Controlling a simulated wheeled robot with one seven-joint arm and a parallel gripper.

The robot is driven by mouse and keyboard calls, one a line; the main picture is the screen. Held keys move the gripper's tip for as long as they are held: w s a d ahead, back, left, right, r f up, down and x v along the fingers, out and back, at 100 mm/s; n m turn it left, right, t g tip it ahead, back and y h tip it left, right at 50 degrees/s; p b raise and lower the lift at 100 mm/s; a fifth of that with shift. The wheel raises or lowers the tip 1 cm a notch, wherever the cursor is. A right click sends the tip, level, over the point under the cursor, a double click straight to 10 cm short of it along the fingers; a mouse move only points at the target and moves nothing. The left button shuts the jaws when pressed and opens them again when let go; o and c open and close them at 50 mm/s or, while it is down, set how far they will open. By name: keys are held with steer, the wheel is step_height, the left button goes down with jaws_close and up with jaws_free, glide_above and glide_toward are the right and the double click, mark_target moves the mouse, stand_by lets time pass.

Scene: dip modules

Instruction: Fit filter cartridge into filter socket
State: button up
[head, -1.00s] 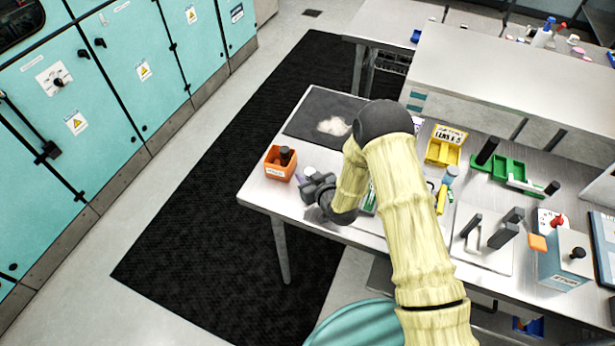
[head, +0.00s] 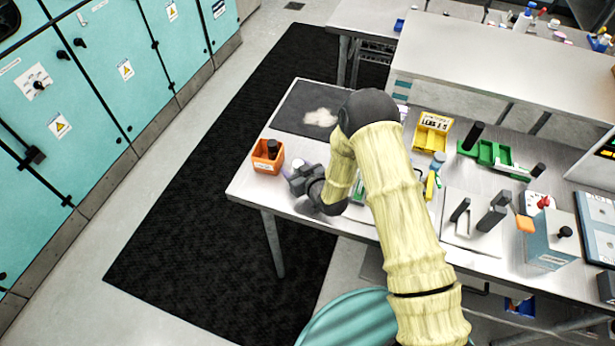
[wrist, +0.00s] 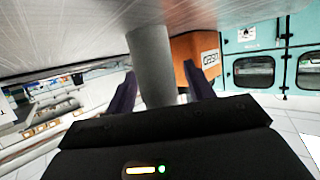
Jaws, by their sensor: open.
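My gripper (wrist: 162,92) is open, with dark purple fingers on either side of a grey cylinder (wrist: 152,60). The cylinder stands against the metal table top, which is at the top of the tilted wrist view; I cannot tell if the fingers touch it. It may be the filter cartridge, but no label on it shows. In the head view my gripper (head: 298,178) is low at the table's near left edge, right of an orange box (head: 267,156) holding a dark cylinder. The labelled orange box also shows behind the grey cylinder in the wrist view (wrist: 188,48). I cannot identify the filter socket.
A dark mat (head: 290,118) with a pale patch lies behind my arm. A yellow bin (head: 432,132), a green tray (head: 488,153), a grey plate with dark upright blocks (head: 458,232) and a blue-grey box (head: 552,240) fill the right side. A raised shelf (head: 480,68) stands behind.

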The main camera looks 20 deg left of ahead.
steer(key=shift+s+d+f+p, duration=0.15)
steer(key=shift+f+p, duration=0.1)
steer(key=shift+p, duration=0.1)
steer(key=shift+d+f, duration=0.15)
steer(key=b+v, duration=0.1)
steer(key=v, duration=0.2)
steer(key=b+v, duration=0.2)
steer(key=v, duration=0.2)
steer(key=b+v, duration=0.1)
steer(key=v, duration=0.2)
steer(key=shift+s+d+r+b, duration=0.1)
steer(key=shift+s+r+b, duration=0.15)
steer(key=shift+r, duration=0.3)
steer(key=shift+s+d+r, duration=0.2)
steer(key=shift+d+r, duration=0.05)
steer(key=shift+r, duration=0.05)
